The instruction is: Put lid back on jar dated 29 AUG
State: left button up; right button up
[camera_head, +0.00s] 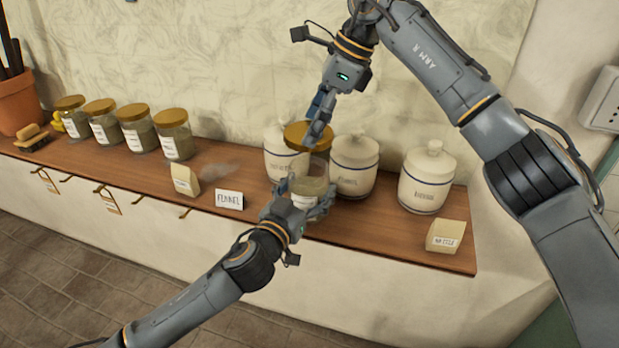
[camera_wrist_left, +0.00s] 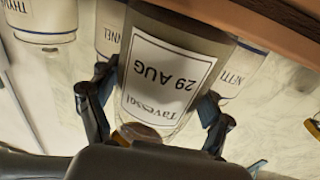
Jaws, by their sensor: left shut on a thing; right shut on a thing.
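The glass jar with the "29 AUG" label (camera_wrist_left: 165,75) is held upright by my left gripper, its fingers on both sides; its label appears upside down in the left wrist view. In the head view the jar (camera_head: 312,184) shows partly behind my left gripper (camera_head: 309,206), near the shelf's front. My right gripper (camera_head: 318,127) comes down from above and is shut on the gold lid (camera_head: 297,133). The lid is just above the jar's mouth. I cannot tell whether the lid touches the rim.
White lidded canisters (camera_head: 355,168) stand close behind the jar, another (camera_head: 427,182) to the right. Several gold-lidded jars (camera_head: 137,130) stand at the left.

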send_over(307, 167)
jog(key=d, duration=0.1)
jog(key=shift+d+f, duration=0.15)
jog(key=shift+f, duration=2.1)
jog(key=shift+f, duration=0.9)
jog(key=shift+f, duration=0.5)
